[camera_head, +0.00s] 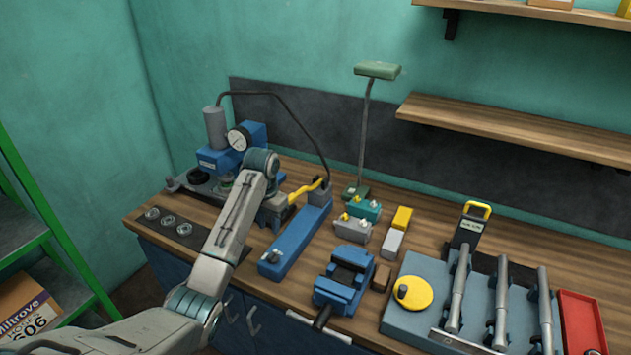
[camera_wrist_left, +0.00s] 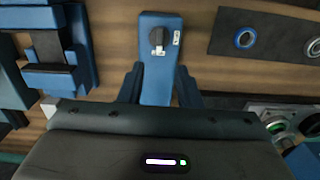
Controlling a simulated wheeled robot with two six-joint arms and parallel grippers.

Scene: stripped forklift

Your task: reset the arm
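My left arm comes in from the lower left and bends down over the bench. Its gripper (camera_head: 276,208) is beside the yellow handle (camera_head: 306,190) of a long blue hand pump (camera_head: 296,241). In the left wrist view my two blue fingers (camera_wrist_left: 160,70) stand apart, one on each side of the pump's blue body (camera_wrist_left: 158,28) as seen from above. A black knob shows on the body's end. I cannot tell whether the fingers touch anything. My right gripper is not in view.
A blue press with a gauge (camera_head: 238,139) stands behind the arm. A dark strip with rings (camera_head: 184,229) lies left. A blue vice (camera_head: 345,280), a grey fixture plate (camera_head: 415,267) and a red tray (camera_head: 580,325) are right. A green lamp (camera_head: 377,70) rises behind.

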